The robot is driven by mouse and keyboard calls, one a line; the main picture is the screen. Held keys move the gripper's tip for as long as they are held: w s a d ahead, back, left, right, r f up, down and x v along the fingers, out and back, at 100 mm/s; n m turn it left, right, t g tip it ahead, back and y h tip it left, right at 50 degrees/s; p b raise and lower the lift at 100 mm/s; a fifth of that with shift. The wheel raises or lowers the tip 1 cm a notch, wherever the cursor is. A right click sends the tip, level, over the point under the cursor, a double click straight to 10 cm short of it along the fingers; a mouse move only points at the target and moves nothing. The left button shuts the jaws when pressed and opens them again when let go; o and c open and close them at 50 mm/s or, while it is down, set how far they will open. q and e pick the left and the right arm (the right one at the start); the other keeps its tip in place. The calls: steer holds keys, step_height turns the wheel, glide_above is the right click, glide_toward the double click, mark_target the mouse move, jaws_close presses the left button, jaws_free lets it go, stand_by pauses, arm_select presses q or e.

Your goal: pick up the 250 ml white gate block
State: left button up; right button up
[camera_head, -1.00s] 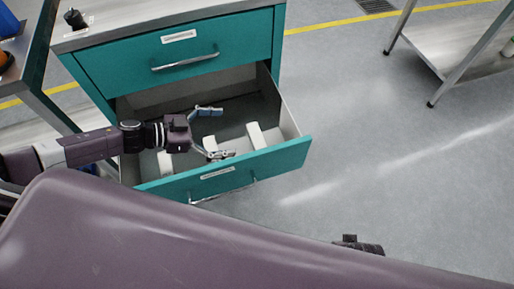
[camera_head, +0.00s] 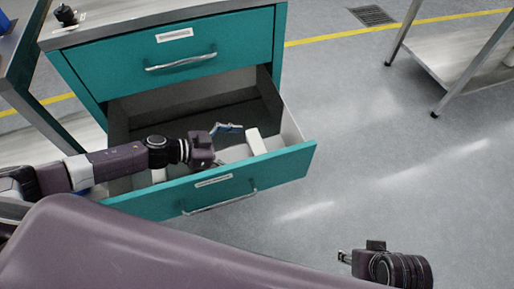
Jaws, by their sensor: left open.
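Several white blocks lie in the open lower drawer. One white block (camera_head: 256,141) shows on the right, near my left gripper's fingers. Part of another white block (camera_head: 158,175) shows on the left behind my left arm. A middle block is mostly hidden by my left gripper. I cannot read which block is the 250 ml one. My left gripper (camera_head: 231,143) is open, reaching into the drawer, low among the blocks; its nearer finger is hard to make out. My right gripper (camera_head: 345,257) shows only partly at the lower right, over the floor, far from the drawer.
The teal drawer front (camera_head: 285,165) stands pulled out below a shut upper drawer (camera_head: 215,45). A grey worktop (camera_head: 180,10) is above. A metal shelf table (camera_head: 470,60) stands at upper right. The floor (camera_head: 380,140) between is clear.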

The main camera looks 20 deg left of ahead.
arm_select(q)
steer(key=shift+w+d+f, duration=0.15)
steer(key=shift+w+d, duration=0.1)
steer(key=shift+d, duration=0.2)
arm_select(e)
steer(key=shift+r, duration=0.4)
arm_select(q)
steer(key=c, duration=1.1)
